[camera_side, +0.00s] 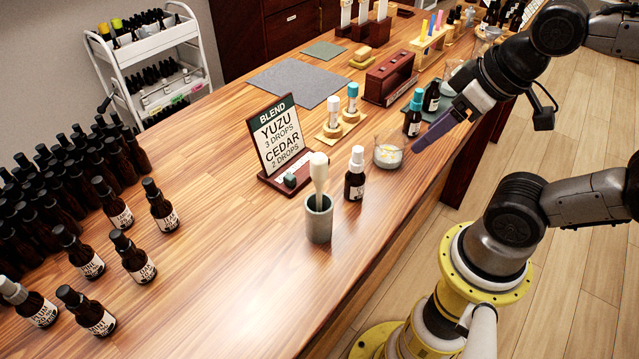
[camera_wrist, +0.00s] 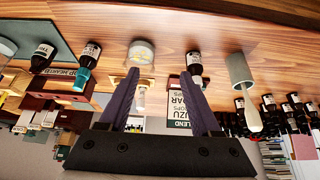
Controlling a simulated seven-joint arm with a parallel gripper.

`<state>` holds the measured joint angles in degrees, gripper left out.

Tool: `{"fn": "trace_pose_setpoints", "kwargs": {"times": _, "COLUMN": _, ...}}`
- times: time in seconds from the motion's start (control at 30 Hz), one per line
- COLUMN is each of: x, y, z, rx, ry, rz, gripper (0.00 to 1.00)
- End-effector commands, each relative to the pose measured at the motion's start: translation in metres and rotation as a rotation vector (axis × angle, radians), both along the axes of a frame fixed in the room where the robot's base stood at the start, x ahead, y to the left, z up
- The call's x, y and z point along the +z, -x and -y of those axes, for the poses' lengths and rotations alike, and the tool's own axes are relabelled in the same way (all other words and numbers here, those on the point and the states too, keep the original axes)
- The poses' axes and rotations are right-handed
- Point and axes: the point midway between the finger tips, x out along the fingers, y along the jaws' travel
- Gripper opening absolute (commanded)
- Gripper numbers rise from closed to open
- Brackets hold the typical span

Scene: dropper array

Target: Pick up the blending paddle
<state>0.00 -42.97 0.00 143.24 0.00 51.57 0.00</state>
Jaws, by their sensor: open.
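The blending paddle (camera_side: 318,172) is pale cream, with a rounded upper end. It stands nearly upright in a grey cup (camera_side: 319,222) on the wooden counter, and its lower part is hidden inside the cup. In the wrist view, which looks upside down, the paddle (camera_wrist: 252,118) sticks out of the cup (camera_wrist: 238,72) right of my fingers. My gripper (camera_side: 420,146) has purple fingers. It is open and empty, above the counter's right edge, well apart from the paddle and up and to the right of it. In the wrist view the fingers (camera_wrist: 161,76) are spread wide.
A dark bottle with a white cap (camera_side: 355,174) stands close right of the cup. A glass beaker (camera_side: 388,152) lies between it and my gripper. A blend sign (camera_side: 278,140) stands behind the cup. Several dark bottles (camera_side: 92,262) fill the left. The counter front is clear.

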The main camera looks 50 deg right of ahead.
Motion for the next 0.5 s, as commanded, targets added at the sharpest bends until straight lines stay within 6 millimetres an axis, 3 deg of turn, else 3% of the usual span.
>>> {"fn": "trace_pose_setpoints", "kwargs": {"times": 0.27, "x": -0.001, "y": 0.006, "z": 0.0, "rx": 0.077, "ry": 0.039, "rz": -0.033, "gripper": 0.65}}
{"fn": "trace_pose_setpoints", "kwargs": {"times": 0.5, "x": 0.052, "y": -0.008, "z": -0.011, "rx": 0.429, "ry": 0.167, "rz": -0.13, "gripper": 0.65}}
